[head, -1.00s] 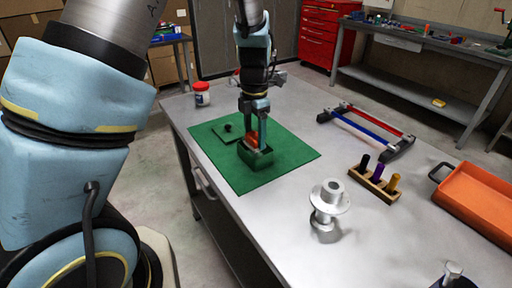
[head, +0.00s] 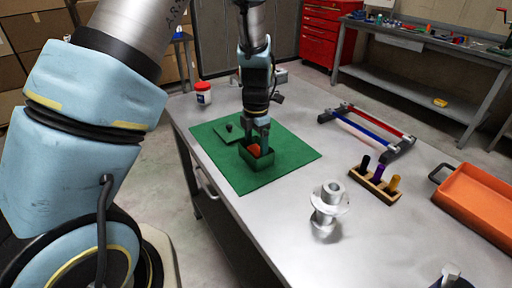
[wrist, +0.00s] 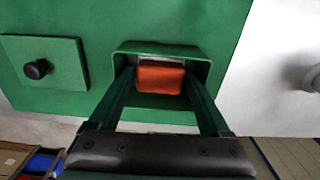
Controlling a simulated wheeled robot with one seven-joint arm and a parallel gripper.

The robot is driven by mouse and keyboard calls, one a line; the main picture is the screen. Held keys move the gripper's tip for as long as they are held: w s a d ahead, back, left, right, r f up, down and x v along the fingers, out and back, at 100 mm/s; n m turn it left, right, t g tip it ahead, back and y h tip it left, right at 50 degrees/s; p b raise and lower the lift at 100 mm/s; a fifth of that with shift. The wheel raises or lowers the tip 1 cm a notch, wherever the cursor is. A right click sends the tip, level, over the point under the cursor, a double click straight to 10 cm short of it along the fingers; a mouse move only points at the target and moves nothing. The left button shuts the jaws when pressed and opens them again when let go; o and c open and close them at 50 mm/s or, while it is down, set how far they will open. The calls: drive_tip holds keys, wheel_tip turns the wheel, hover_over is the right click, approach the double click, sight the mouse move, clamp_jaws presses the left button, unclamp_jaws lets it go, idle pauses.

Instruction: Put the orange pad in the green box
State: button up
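The green box (head: 259,162) stands open-topped on a green mat (head: 290,150) on the metal table. The orange pad (head: 254,149) is inside the box opening, its upper part showing above the near wall. In the wrist view the orange pad (wrist: 161,78) lies between my two fingers, within the walls of the green box (wrist: 160,48). My gripper (head: 257,138) points down into the box. Its fingers are apart by about the pad's width and appear shut on it. The pad's lower part and the box floor are hidden.
A flat green plate with a black knob (head: 229,127) lies left of the box. A red-lidded jar (head: 203,93) stands behind. A metal flanged part (head: 328,207), a peg rack (head: 376,183), a red-and-blue-barred frame (head: 368,128) and an orange tray (head: 478,207) are to the right.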

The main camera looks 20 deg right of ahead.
sight(256, 149)
wheel_tip(256, 149, up, 12)
drive_tip(key=b, duration=0.2)
drive_tip(key=s+a+m, duration=0.2)
drive_tip(key=a+m, duration=0.8)
drive_tip(key=a, duration=0.5)
drive_tip(key=s+a+m+t, duration=0.1)
drive_tip(key=s+a+m, duration=0.1)
drive_tip(key=a+m, duration=0.9)
drive_tip(key=a, duration=0.4)
drive_tip(key=shift+f+m+t, duration=0.25)
drive_tip(key=shift+m+t, duration=0.05)
